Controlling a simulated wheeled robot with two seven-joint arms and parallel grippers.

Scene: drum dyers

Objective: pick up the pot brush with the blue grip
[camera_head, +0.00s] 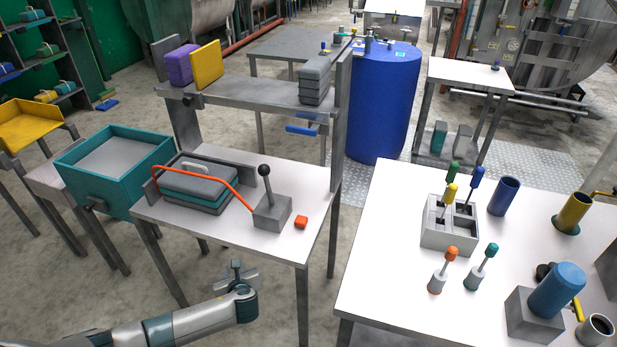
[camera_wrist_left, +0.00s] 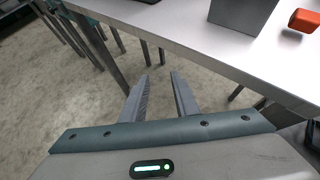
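The pot brush with the blue grip (camera_head: 476,177) stands upright in a grey compartmented block (camera_head: 446,238) on the white table at right in the head view. A brush with a yellow grip (camera_head: 450,192) and one with a green grip (camera_head: 453,168) stand in the same block. My left gripper (camera_head: 236,267) is far to the left of the block, in front of the middle bench. In the left wrist view its two fingers (camera_wrist_left: 160,82) are apart with nothing between them. My right gripper is in neither view.
On the white table (camera_head: 390,265) stand an orange-grip brush (camera_head: 450,254), a teal-grip brush (camera_head: 490,251), a blue cup (camera_head: 503,196) and a large blue cylinder (camera_head: 556,290). The middle bench (camera_head: 315,215) carries a lever box (camera_head: 272,211) and an orange block (camera_head: 301,222). A floor gap separates bench and table.

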